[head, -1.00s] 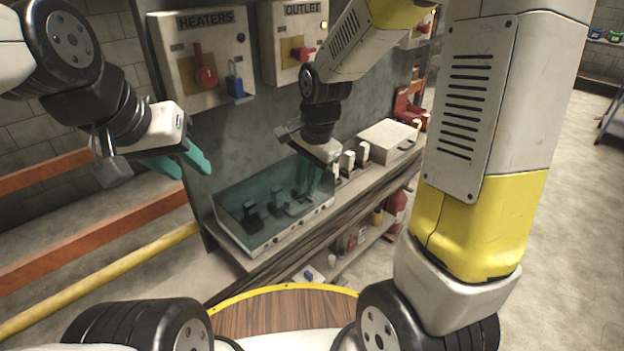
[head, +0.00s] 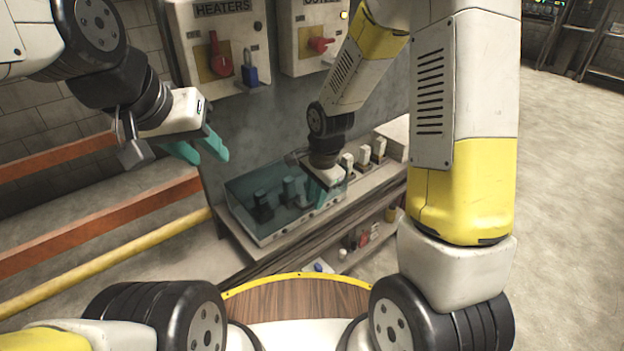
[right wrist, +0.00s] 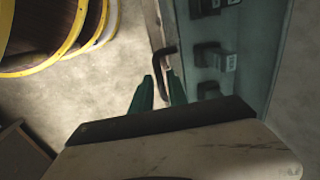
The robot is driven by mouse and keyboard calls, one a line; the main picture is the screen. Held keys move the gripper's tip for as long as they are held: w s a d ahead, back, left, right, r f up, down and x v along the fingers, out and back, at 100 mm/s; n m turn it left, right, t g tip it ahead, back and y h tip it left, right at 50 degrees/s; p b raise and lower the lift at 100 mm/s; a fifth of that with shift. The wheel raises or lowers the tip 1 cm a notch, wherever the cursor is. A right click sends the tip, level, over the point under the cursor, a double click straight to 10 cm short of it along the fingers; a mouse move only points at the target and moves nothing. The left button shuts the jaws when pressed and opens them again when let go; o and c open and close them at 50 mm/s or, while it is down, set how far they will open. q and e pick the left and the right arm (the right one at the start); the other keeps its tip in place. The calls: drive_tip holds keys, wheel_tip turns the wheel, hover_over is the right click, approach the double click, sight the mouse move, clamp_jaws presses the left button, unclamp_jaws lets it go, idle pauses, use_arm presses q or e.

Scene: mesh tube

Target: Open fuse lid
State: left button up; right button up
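The fuse box has a see-through teal lid (head: 243,192), which looks closed over several dark fuses. It stands on the bench in the head view, and the lid fills the right of the right wrist view (right wrist: 262,62). A dark bent handle (right wrist: 164,52) sticks out at the lid's edge. My right gripper (right wrist: 161,78) is open, with its teal fingertips on either side of the handle's near end; contact is unclear. In the head view, my right gripper (head: 326,197) is at the box's right front. My left gripper (head: 206,152) is open and empty, in the air left of the box.
A heaters switch box (head: 222,50) with a red switch and blue padlock hangs above, beside another switch box (head: 314,40). Upright fuses (head: 362,155) stand right of the fuse box. Orange and yellow rails (head: 110,255) run at left.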

clamp_jaws()
idle(1.4)
